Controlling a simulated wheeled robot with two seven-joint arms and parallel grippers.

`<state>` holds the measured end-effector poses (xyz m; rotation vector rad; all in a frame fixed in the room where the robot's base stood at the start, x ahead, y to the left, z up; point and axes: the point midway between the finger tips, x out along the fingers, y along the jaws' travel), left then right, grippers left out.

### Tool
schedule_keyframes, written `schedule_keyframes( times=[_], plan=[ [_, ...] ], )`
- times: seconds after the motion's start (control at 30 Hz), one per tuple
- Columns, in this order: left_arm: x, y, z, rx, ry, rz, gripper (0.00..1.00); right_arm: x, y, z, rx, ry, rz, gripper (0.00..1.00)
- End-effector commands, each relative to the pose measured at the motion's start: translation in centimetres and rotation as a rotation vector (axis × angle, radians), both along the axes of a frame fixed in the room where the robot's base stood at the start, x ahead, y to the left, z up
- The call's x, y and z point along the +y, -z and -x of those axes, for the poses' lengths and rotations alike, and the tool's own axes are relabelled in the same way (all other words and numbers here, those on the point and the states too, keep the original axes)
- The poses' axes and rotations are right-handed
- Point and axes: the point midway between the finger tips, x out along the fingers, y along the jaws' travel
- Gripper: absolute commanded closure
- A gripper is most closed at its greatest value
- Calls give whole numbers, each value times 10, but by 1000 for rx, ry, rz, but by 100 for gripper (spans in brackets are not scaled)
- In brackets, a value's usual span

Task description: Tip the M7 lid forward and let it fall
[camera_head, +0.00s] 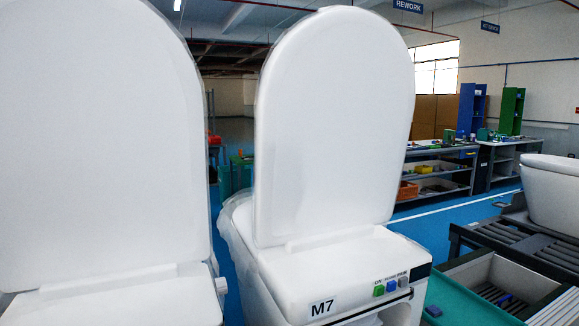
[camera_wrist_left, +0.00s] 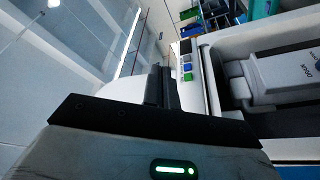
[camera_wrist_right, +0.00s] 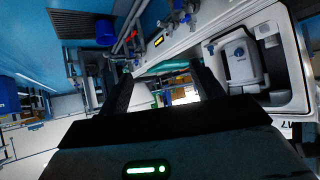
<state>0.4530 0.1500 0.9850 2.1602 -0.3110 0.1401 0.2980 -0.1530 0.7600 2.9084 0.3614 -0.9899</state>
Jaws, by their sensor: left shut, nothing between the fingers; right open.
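The M7 lid (camera_head: 335,125) is a tall white rounded panel. Neither gripper shows in the head view. My left gripper (camera_wrist_left: 162,72) is shut and empty in its wrist view, with a white surface behind its fingers and a row of coloured buttons (camera_wrist_left: 187,66) just to the right. My right gripper (camera_wrist_right: 161,72) is open with nothing between its fingers. Contact with the lid cannot be told.
Another white toilet with a raised lid (camera_head: 95,140) fills the left of the head view. A teal-edged tray (camera_head: 470,300) and a roller conveyor (camera_head: 520,240) are at the right. Shelved workbenches (camera_head: 440,175) stand behind, with open blue floor (camera_head: 440,232) before them.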

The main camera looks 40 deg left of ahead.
Motion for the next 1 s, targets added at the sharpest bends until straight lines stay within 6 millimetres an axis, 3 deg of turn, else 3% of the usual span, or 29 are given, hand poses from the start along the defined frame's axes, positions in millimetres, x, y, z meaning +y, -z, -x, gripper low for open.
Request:
schedule_keyframes(
  times=[0.03, 0.17, 0.3, 0.4, 0.53, 0.67, 0.7, 0.83, 1.0],
  plan=[
    [7, -37, -12, -105, -5, 154, 100, 1, 2, 0, -1, -2, -1, 34],
    [36, -124, -23, -363, 31, 588, 100, 3, 2, -2, -6, -5, -5, 34],
    [84, -210, -13, -688, 165, 1133, 100, 5, 6, -2, -9, -8, -9, 34],
    [127, -259, 3, -954, 360, 1607, 100, 5, 10, -2, -9, -10, -10, 34],
    [166, -289, 15, -1224, 663, 2155, 100, 6, 11, -2, -15, -12, -14, 34],
    [180, -301, 14, -1378, 920, 2557, 100, 6, 13, -2, -15, -15, -13, 34],
    [180, -303, 13, 1395, -973, -2628, 100, 6, 14, -1, -12, -16, -13, 34],
    [179, -308, 9, 1257, -949, -2451, 100, 6, 15, 0, -6, -19, -10, 34],
    [190, -314, 2, 1219, -937, -2400, 100, 6, 4, 1, -9, -19, -10, 34]
  ],
)
